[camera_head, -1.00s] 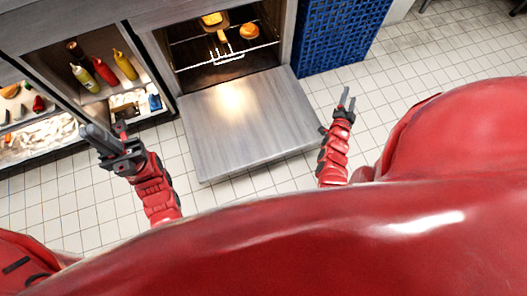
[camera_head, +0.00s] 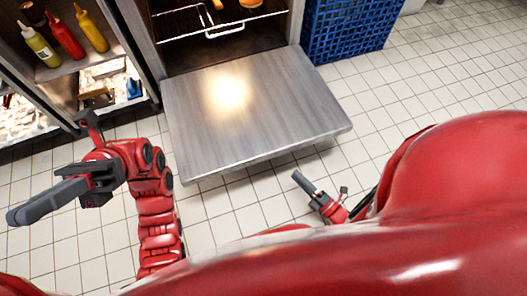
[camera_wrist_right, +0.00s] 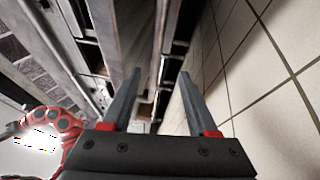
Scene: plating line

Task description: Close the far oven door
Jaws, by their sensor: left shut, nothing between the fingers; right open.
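The oven door (camera_head: 262,118) is a flat grey metal panel, folded down open in front of the oven (camera_head: 180,55). It lies level above the tiled floor. My left gripper (camera_head: 15,215) is shut and empty, to the left of the door and pointing left, apart from it. My right gripper (camera_head: 300,178) is just off the door's front right edge, low beside it. In the right wrist view my right gripper (camera_wrist_right: 160,90) shows two spread fingers with nothing held between them. What touches its fingertips I cannot tell.
A wire rack (camera_head: 215,25) with food sits inside the oven. An open shelf with a red bottle (camera_head: 66,36) and other bottles stands left of the oven. A blue crate (camera_head: 345,28) stands right of it. The tiled floor (camera_head: 400,95) at right is clear.

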